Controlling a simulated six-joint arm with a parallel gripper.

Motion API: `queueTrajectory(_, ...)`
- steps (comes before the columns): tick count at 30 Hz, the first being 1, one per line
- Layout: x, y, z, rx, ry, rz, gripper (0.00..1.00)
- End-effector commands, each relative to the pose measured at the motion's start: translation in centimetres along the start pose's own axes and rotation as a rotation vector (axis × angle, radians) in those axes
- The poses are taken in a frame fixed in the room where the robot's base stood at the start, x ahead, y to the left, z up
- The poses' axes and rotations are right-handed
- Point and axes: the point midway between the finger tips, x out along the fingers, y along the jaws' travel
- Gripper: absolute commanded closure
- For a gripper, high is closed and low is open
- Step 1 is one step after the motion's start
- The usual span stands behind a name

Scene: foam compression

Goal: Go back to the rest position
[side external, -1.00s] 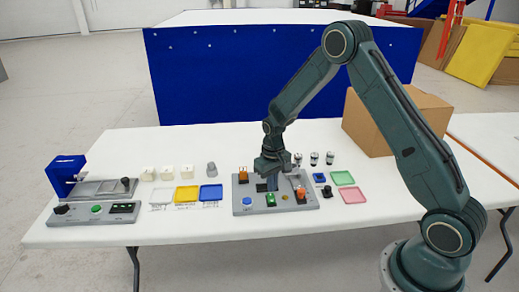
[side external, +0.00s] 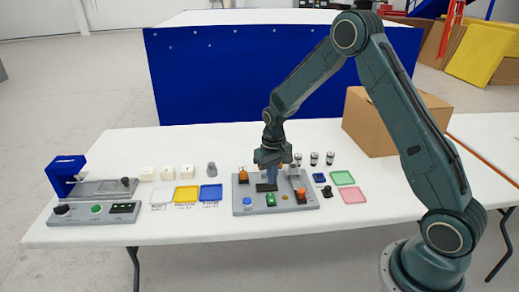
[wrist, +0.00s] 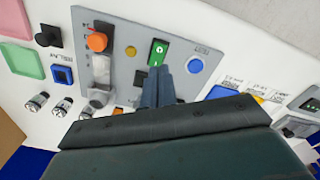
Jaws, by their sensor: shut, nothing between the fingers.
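My gripper (side external: 271,180) is shut and empty, pointing down over the grey control panel (side external: 241,208) in the side view. In the wrist view its blue-grey fingers (wrist: 157,72) lie together in front of the panel (wrist: 176,26), just below the green rocker switch (wrist: 158,51) in the picture. The panel also bears a blue button (wrist: 195,65), an orange knob (wrist: 97,41) and a small yellow button (wrist: 131,51). My gripper and fingers hide part of the panel. Whether the fingertips touch it is hard to tell, but they seem to be above it.
A cardboard box (side external: 370,125) stands behind right. Several metal cylinders (side external: 314,158) stand behind the panel. Space above the table is open.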

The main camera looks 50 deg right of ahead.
Motion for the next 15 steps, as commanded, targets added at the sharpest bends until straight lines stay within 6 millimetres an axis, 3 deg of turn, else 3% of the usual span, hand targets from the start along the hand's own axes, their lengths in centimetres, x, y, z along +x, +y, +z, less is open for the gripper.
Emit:
queueTrajectory(5, -2.5, -0.5, 0.5, -0.013, 0.024, -0.001, 1.0)
queueTrajectory(15, -10.3, -1.8, 3.6, -0.056, 0.107, -0.007, 1.0)
